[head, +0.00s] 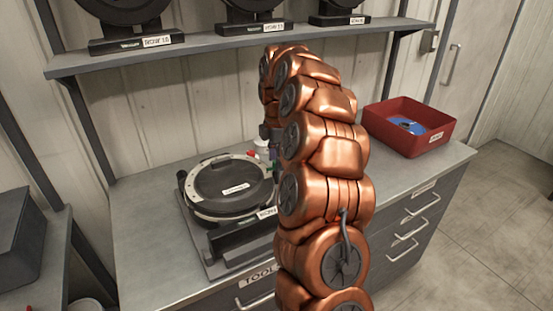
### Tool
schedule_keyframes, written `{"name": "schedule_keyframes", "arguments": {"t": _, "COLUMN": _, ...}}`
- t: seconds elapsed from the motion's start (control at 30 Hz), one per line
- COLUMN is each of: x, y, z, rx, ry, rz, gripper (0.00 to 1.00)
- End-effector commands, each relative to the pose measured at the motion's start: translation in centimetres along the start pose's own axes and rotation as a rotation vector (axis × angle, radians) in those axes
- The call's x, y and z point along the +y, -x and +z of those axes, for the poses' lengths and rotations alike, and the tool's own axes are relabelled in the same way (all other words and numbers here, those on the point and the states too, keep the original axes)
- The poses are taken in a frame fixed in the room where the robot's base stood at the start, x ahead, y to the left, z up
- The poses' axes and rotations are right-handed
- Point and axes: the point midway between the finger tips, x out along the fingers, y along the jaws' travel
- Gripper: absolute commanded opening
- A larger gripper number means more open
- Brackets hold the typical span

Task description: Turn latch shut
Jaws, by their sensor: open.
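The seed meter (208,209) lies on the bench, a round unit with a pale ring and a black labelled lid (228,180), on a dark grey base (222,266). Small red, white and green parts (253,154) show at its far right edge; I cannot tell whether one is the latch. My copper arm arches up in front and comes down on the far right side of the meter. My gripper (269,133) shows only as a dark grey piece there, near those parts. It is open; its fingertips and any contact are hidden behind my arm.
A red bin (409,127) with a blue item inside stands at the bench's back right. A shelf (230,42) with several labelled dark units runs above the bench. Drawers (405,225) are below at the right. The bench top (145,235) left of the meter is clear.

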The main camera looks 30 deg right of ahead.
Motion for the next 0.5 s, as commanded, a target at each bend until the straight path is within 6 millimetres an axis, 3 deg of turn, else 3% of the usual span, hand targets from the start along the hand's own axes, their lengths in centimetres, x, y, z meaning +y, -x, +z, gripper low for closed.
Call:
{"name": "schedule_keyframes", "arguments": {"t": 0.23, "x": 0.1, "y": 1.0, "z": 0.1, "rx": -0.001, "ry": -0.001, "rz": 0.005, "gripper": 0.49}}
{"name": "schedule_keyframes", "arguments": {"t": 0.5, "x": 0.2, "y": 4.7, "z": 0.1, "rx": -0.002, "ry": -0.002, "rz": 0.005, "gripper": 0.49}}
